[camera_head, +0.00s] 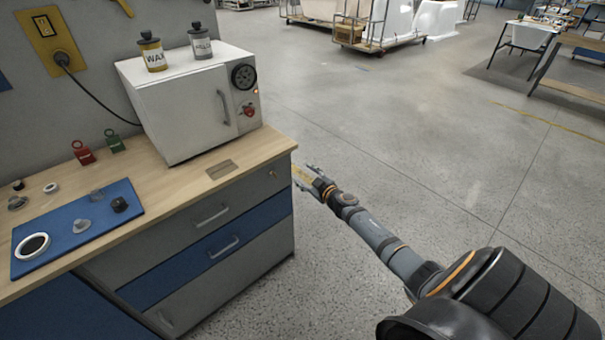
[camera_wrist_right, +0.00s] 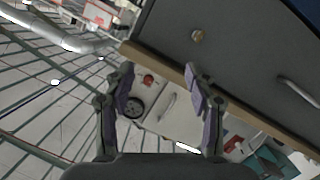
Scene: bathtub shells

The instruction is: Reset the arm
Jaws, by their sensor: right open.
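My right arm reaches in from the lower right of the head view. Its gripper (camera_head: 308,178) is beside the right end of the workbench, a little below the level of its top. In the right wrist view the two fingers of the right gripper (camera_wrist_right: 160,88) stand apart with nothing between them. Beyond them show the bench's wooden edge and the white oven (camera_wrist_right: 172,112). The gripper appears clear of the bench, though the gap is hard to judge. My left gripper is not in view.
The workbench top (camera_head: 170,200) carries the white oven (camera_head: 185,110), wax and another tin on it, a red and a green padlock-like item, and a blue mat (camera_head: 70,245) with small parts. Drawers face the front. Open floor (camera_head: 400,130) lies to the right; carts stand far back.

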